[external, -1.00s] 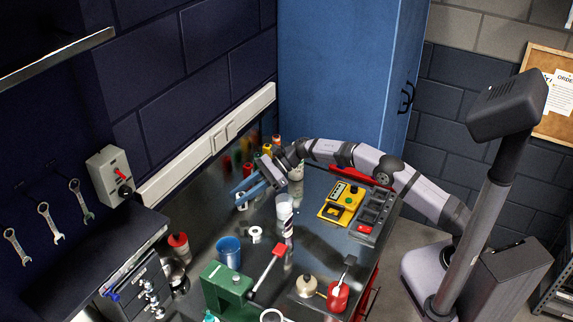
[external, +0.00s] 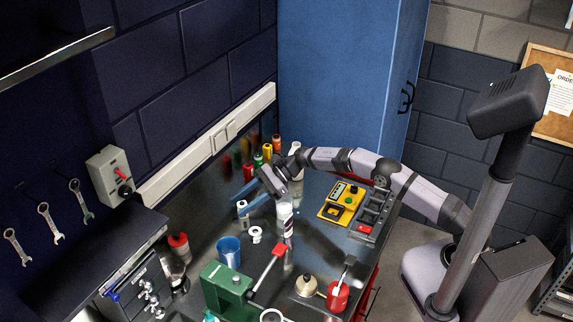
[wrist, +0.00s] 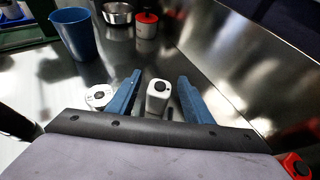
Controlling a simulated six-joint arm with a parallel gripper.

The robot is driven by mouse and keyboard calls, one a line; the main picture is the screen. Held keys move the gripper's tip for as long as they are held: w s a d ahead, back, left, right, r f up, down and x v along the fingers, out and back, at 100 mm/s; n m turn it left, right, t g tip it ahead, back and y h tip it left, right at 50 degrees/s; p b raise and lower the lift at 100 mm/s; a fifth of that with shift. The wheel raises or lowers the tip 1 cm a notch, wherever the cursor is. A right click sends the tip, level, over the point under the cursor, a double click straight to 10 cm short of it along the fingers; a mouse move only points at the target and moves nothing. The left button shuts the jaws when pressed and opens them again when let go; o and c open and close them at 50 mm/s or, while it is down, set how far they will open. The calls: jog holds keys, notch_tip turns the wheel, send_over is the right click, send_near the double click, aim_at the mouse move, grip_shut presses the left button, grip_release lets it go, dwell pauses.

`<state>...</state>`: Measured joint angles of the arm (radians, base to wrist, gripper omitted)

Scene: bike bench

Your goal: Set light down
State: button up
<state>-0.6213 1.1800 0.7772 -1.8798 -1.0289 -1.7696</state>
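A small white block with a round black spot, which looks like the light (wrist: 158,98), shows between my fingers in the wrist view. My gripper (wrist: 160,76) has its two blue fingers spread, with a visible gap on each side of the light. In the external view my gripper (external: 242,212) is low over the bench near the back wall, fingers angled down and left. The light is hard to make out there among the fingers. I cannot tell exactly how it touches the bench.
A white roll (external: 256,235) lies close to the fingers; a blue cup (external: 228,252) stands beyond it. A white bottle (external: 285,220) stands to the right of my gripper. Colored bottles (external: 248,172) line the wall.

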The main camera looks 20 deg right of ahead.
jog(key=shift+d+r, duration=0.1)
jog(key=shift+r, duration=0.05)
jog(key=b+v, duration=0.3)
jog(key=v, duration=0.9)
jog(key=shift+b, duration=0.3)
